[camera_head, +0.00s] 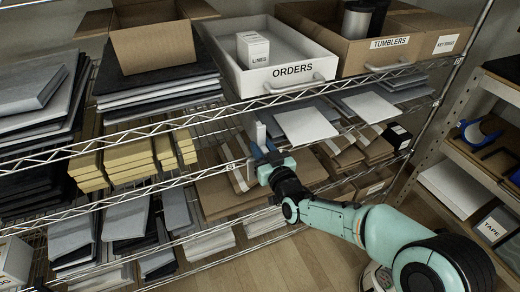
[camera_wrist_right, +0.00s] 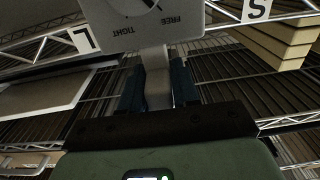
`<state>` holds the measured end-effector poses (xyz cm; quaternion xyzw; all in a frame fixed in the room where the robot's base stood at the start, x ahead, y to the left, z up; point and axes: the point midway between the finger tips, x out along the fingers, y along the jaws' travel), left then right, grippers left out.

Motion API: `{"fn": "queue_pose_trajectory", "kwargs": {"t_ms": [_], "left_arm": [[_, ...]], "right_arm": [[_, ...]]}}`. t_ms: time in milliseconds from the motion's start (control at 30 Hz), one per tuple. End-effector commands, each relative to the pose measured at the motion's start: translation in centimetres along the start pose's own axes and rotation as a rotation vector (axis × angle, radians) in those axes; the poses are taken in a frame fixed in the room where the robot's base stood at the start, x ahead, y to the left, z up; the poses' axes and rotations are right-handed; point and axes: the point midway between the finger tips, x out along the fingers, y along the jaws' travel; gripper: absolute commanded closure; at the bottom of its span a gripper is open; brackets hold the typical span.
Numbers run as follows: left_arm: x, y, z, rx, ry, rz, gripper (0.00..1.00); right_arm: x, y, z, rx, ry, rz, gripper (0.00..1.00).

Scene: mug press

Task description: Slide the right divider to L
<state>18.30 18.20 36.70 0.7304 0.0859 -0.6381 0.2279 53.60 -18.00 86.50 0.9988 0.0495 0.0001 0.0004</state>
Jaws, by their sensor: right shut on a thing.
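The right divider shows in the head view as a pale upright plate (camera_head: 261,134) at the front edge of the middle wire shelf. In the right wrist view it is a grey plate (camera_wrist_right: 140,45) with a dial marked FREE and TIGHT, and a grey stem below it. My right gripper (camera_head: 262,158) is shut on that stem; its dark fingers (camera_wrist_right: 157,85) sit on both sides of it. The L tag (camera_wrist_right: 84,40) is left of the divider in the wrist view, and the S tag (camera_wrist_right: 256,9) is to the right. My left gripper is not in view.
Yellow stacks (camera_head: 127,158) lie left of the divider on the shelf, and brown boxes (camera_head: 340,152) lie to its right. The ORDERS bin (camera_head: 290,70) stands on top. A side rack (camera_head: 455,185) is at far right.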

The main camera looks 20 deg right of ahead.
Motion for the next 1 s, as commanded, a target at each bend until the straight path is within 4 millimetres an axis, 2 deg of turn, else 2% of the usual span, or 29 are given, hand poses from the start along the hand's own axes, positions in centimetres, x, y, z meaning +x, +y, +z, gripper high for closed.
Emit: {"fn": "queue_pose_trajectory", "kwargs": {"t_ms": [33,133,167,200,500,633,767,1000], "left_arm": [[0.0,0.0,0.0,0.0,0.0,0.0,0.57],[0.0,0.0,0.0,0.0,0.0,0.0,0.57],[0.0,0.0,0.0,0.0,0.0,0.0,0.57],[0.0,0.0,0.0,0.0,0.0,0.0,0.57],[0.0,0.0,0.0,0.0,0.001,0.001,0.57],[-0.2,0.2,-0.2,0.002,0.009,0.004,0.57],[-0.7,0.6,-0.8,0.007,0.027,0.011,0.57],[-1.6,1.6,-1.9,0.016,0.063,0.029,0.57]], "right_arm": [[0.0,0.6,0.1,-0.001,-0.002,0.013,1.0],[0.0,0.7,0.0,-0.001,-0.002,0.015,1.0],[0.0,0.7,0.0,-0.001,-0.002,0.015,0.6],[0.0,0.7,0.0,-0.001,-0.001,0.015,0.51],[-0.1,0.4,0.0,0.0,-0.001,0.009,0.51],[-1.1,0.4,-0.1,0.001,-0.001,0.009,0.51],[-3.4,0.4,-0.1,0.001,-0.001,0.009,0.51],[-8.9,0.5,-0.1,0.001,-0.001,0.011,0.51]]}}
